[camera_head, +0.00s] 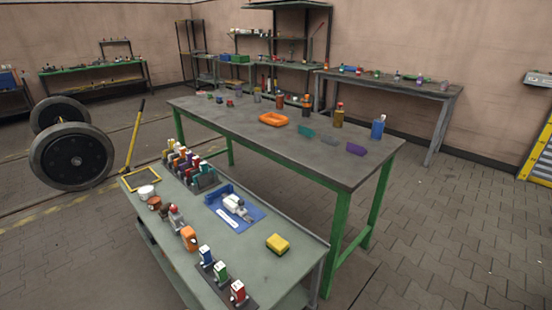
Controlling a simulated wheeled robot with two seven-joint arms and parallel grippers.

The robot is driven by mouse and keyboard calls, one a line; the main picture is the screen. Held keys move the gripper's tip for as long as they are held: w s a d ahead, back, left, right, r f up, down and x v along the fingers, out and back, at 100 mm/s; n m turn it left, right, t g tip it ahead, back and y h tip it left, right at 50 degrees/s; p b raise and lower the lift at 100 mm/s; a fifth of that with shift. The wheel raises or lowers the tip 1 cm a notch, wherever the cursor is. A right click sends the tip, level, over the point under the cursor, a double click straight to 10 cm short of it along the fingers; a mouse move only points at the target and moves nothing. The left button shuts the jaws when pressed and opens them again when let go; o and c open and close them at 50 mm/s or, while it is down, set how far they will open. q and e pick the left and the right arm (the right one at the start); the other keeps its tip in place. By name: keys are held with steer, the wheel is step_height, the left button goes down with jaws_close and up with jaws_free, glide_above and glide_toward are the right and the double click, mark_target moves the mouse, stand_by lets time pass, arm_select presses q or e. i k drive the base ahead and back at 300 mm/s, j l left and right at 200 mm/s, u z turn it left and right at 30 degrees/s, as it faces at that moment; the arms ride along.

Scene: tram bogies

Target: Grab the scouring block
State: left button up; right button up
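A small yellow block (278,243), which looks like the scouring block, lies on the front right part of the low grey-green bench (258,261). It sits apart from the other items, with bare surface around it. Its lower side looks darker. Neither of my grippers is in view.
A blue mat (250,222) with a white device lies left of the block. Several bottles and jars line the bench's left side. Behind stands a taller green-legged table (240,121) with an orange tray (273,119), bottles, and teal and purple pieces. Paved floor (450,235) at right is clear.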

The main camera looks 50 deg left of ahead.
mark_target(277, 245)
steer(key=i+u, duration=0.3)
steer(key=u, duration=0.2)
steer(key=i+l+u, duration=0.2)
steer(key=u, duration=0.25)
steer(key=i+l+u, duration=0.25)
steer(key=u, duration=0.25)
steer(key=i+l+u, duration=0.3)
steer(key=u, duration=0.2)
steer(key=l, duration=0.1)
